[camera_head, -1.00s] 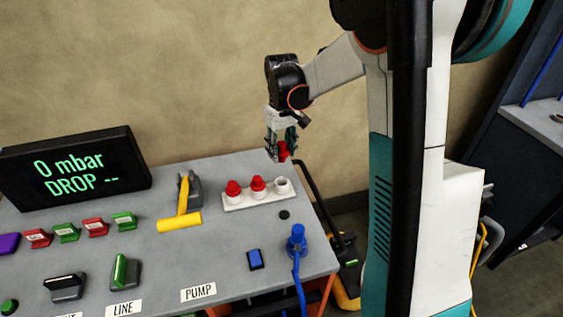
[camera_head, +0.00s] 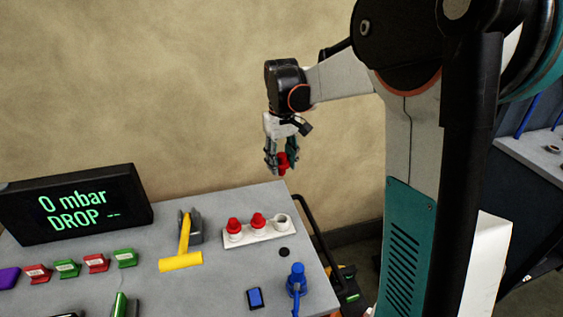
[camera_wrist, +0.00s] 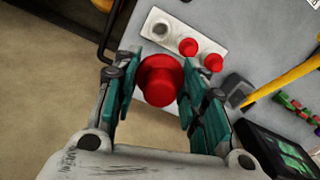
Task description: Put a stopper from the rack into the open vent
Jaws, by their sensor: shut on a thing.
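My gripper (camera_head: 283,163) is shut on a red stopper (camera_wrist: 159,80) and holds it in the air above the back right of the table. The held stopper also shows in the head view (camera_head: 282,161), between the fingers. The white rack (camera_head: 258,237) stands on the table below, with two red stoppers (camera_head: 234,226) (camera_head: 258,220) in it and an empty place (camera_head: 282,221) at its right end. The rack also shows in the wrist view (camera_wrist: 176,45). A small dark round spot (camera_head: 284,252) lies in the tabletop in front of the rack; I cannot tell if it is the vent.
A yellow-handled tool (camera_head: 182,250) lies left of the rack. A blue plug (camera_head: 297,280) and a blue switch (camera_head: 255,298) are near the front right. A black display (camera_head: 76,205) reading "0 mbar DROP --" stands at the left, with several red and green blocks before it.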

